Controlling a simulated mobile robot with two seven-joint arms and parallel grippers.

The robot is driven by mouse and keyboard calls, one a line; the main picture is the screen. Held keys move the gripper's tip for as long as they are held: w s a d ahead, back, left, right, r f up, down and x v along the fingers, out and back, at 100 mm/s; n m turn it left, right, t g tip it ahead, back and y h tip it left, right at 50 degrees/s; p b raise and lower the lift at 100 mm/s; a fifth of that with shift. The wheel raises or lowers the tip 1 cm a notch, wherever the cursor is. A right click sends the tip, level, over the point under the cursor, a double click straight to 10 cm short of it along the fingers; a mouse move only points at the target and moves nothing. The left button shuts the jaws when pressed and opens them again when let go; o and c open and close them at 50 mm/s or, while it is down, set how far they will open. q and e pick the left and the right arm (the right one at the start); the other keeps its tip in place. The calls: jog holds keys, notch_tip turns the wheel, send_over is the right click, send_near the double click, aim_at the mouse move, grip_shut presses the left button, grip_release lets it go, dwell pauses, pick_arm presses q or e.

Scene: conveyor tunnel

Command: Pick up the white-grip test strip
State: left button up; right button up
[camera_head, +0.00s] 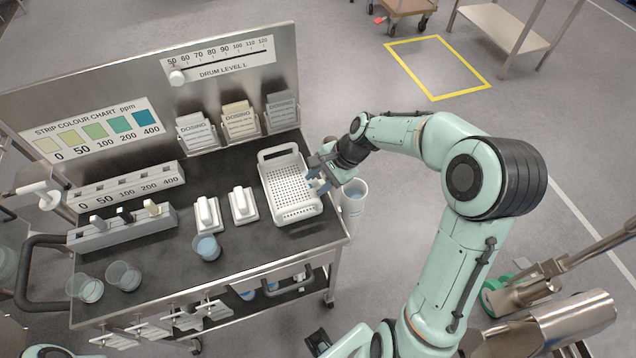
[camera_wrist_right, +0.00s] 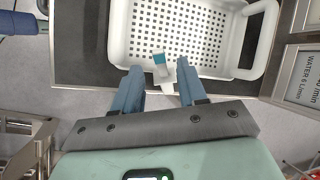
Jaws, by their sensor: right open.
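A strip with a white grip and a teal pad (camera_wrist_right: 160,62) shows in the right wrist view at the near rim of the white perforated basket (camera_wrist_right: 118,38). My right gripper (camera_wrist_right: 160,70) is open, with its blue fingers on either side of the strip. In the head view the right gripper (camera_head: 319,181) is at the right side of the basket (camera_head: 299,216), and the strip cannot be made out there. A grey rack (camera_head: 125,234) at the left holds several upright strips with small grips, one whitish, one dark and one cream. My left gripper is not in view.
Two white dispenser-like items (camera_head: 207,213) stand mid-cart near a cup of blue liquid (camera_head: 206,248). Clear cups (camera_head: 90,288) stand at the front left. A white container (camera_head: 353,196) is beside the cart's right edge. Dosing packets (camera_head: 240,121) line the back panel.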

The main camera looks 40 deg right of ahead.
aim_at(313, 185)
jog(key=a+f, duration=0.2)
jog(key=f, duration=0.1)
jog(key=shift+a+f, duration=0.15)
jog(key=shift+f, duration=0.3)
jog(key=shift+w+a+f, duration=0.15)
jog(key=shift+w+f, duration=0.1)
jog(key=shift+w, duration=0.35)
jog(key=c, duration=0.4)
jog(key=shift+w+f, duration=0.1)
jog(key=shift+w, duration=0.2)
grip_shut()
jog(key=shift+s, duration=0.1)
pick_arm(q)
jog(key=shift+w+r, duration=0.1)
pick_arm(e)
jog(key=shift+d+r, duration=0.2)
jog(key=shift+r, duration=0.1)
